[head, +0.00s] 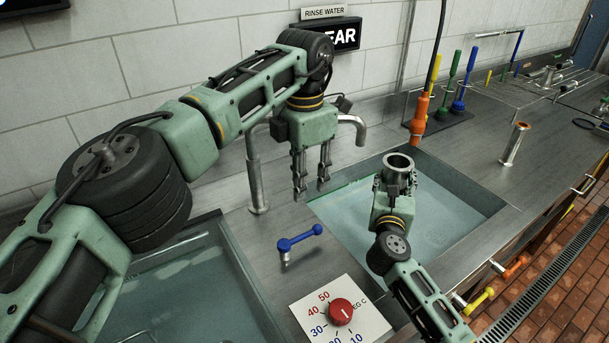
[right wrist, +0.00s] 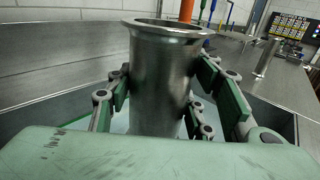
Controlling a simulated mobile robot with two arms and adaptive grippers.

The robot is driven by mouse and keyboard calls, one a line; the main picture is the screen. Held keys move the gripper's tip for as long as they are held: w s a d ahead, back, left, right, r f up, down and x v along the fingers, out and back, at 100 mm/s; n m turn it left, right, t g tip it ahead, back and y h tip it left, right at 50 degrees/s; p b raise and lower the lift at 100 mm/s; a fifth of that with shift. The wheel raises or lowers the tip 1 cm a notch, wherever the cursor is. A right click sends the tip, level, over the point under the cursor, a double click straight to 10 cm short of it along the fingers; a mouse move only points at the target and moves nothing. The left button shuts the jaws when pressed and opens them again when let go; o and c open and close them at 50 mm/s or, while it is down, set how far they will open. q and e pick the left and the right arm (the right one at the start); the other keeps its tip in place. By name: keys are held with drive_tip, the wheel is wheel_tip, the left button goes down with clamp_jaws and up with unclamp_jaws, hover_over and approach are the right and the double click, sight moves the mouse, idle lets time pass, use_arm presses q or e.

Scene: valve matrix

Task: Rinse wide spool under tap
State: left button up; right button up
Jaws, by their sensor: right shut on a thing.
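The wide spool (head: 398,163) is a short, flanged steel tube held upright over the right-hand basin. My right gripper (head: 395,188) is shut on it, and in the right wrist view the fingers press both sides of the spool (right wrist: 166,80). The tap (head: 352,126) is a curved steel spout above the back left of that basin. My left gripper (head: 311,186) hangs fingers down in front of the tap, empty, with its two fingers apart. The blue lever handle (head: 300,238) stands on the counter, below and apart from the left gripper. My left arm partly hides the tap's pipe.
Water fills the right basin (head: 470,220) and the left basin (head: 185,280). A red temperature dial (head: 341,311) sits on the front counter. Coloured brushes (head: 463,85) stand at the back. Another steel tube (head: 515,145) stands on the right counter. A "RINSE WATER" sign (head: 324,13) is on the wall.

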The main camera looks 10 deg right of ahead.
drive_tip(key=shift+r, duration=0.1)
drive_tip(key=s+d+r+p, duration=0.3)
drive_tip(key=d+r+p, duration=0.1)
drive_tip(key=p, duration=0.1)
idle(0.4)
idle(1.1)
